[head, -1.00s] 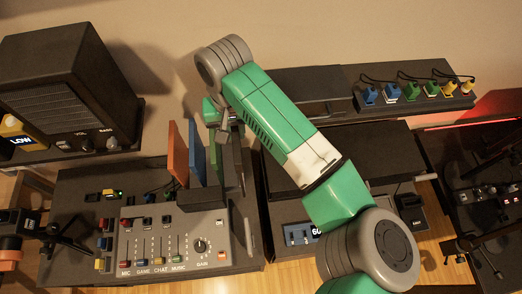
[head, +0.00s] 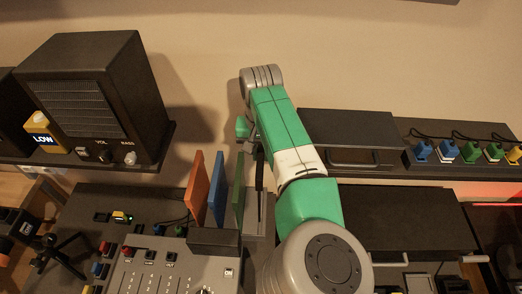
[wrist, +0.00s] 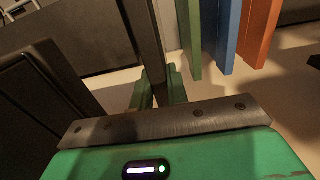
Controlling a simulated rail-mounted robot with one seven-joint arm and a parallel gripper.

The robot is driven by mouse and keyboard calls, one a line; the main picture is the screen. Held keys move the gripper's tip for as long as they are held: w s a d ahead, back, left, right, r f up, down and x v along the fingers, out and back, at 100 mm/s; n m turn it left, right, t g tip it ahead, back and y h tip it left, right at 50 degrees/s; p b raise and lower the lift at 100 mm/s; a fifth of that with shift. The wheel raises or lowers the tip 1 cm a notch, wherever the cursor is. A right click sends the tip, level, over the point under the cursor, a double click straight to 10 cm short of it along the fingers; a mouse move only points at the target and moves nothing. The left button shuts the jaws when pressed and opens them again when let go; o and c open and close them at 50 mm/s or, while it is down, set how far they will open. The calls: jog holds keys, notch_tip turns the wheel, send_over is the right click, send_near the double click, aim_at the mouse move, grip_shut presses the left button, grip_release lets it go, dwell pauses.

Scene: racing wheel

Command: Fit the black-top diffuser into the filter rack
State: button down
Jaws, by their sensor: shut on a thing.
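My gripper (head: 250,140) is shut on a dark upright piece that I take to be the black-top diffuser (head: 260,170). In the wrist view my gripper's green fingers (wrist: 158,92) close around this dark bar (wrist: 146,35). The filter rack (head: 213,240) is a dark block behind the mixer. Orange (head: 197,190), blue (head: 216,190) and green (head: 238,190) filters stand upright there. The diffuser is just right of the green filter, close beside it. Its lower end, and whether it touches the rack, I cannot tell.
A black speaker (head: 95,100) stands on a shelf at the left. The mixer (head: 155,268) lies in front of the rack. A dark shelf with coloured plugs (head: 468,152) is at the right. My arm covers much of the middle.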

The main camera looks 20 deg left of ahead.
jog(key=shift+f+b, duration=1)
jog(key=shift+f, duration=1.9)
jog(key=shift+p, duration=0.9)
jog(key=shift+f+b, duration=1.8)
jog(key=shift+f, duration=0.95)
jog(key=c, duration=1.3)
grip_release()
jog(key=shift+r, duration=0.1)
notch_tip(320, 180, up, 8)
jog(key=shift+f+p, duration=0.2)
jog(key=shift+p, duration=0.35)
